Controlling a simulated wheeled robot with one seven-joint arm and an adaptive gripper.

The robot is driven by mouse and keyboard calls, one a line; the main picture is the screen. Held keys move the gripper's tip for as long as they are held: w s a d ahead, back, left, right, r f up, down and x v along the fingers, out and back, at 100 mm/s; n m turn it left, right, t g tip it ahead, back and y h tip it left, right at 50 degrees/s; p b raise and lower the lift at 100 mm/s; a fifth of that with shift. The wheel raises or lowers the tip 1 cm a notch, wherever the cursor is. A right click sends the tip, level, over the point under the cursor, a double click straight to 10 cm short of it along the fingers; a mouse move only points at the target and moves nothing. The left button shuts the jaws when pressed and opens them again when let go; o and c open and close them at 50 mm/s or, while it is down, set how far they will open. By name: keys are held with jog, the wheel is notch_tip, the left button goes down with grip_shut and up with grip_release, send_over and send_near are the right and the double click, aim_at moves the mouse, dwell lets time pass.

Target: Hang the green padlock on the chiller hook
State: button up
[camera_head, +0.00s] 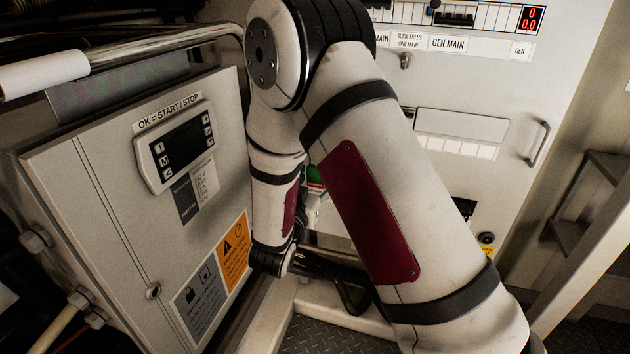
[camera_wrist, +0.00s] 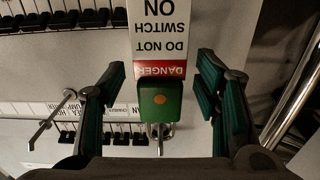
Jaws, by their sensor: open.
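The green padlock (camera_wrist: 160,103) has an orange dot on its face and shows upside down in the wrist view, between my gripper's fingers. My gripper (camera_wrist: 161,68) is open, with a visible gap on each side of the padlock. A red and white danger tag (camera_wrist: 158,40) adjoins the padlock body. The metal shackle (camera_wrist: 160,131) overlaps a small metal fitting; I cannot tell whether this is the chiller hook or whether the shackle is around it. In the head view a small green patch (camera_head: 314,177) shows between my arm links; the fingers are hidden there.
The grey cabinet with a control display (camera_head: 178,147) stands close left of my arm. A pale panel with switches and a handle (camera_head: 538,145) stands behind. A metal rod (camera_wrist: 52,119) sticks out left of the fingers, and a shiny pipe (camera_wrist: 290,100) runs along the right.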

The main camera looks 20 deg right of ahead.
jog(key=v, duration=1.2)
jog(key=w+a+r+g+y, duration=0.2)
jog(key=w+a+r+y, duration=0.15)
jog(key=y, duration=0.45)
jog(key=s+a+r+n+g+y, duration=0.2)
jog(key=s+r+n+g+y, duration=0.15)
jog(key=s+r, duration=0.2)
jog(key=s+d+r+n+g, duration=0.1)
jog(key=s+d+g, duration=0.25)
jog(key=s, duration=0.65)
jog(key=s+d+r+n+g+h, duration=0.15)
jog(key=s+d, duration=0.35)
jog(key=s, duration=0.6)
jog(key=s+d+r+n+g, duration=0.1)
jog(key=s+d+g, duration=0.25)
jog(key=s, duration=0.65)
notch_tip(320, 180, up, 16)
jog(key=t+p, duration=0.3)
jog(key=p, duration=1.2)
jog(key=shift+w+t+y, duration=0.15)
jog(key=shift+t+y, duration=0.15)
jog(key=shift+f, duration=0.1)
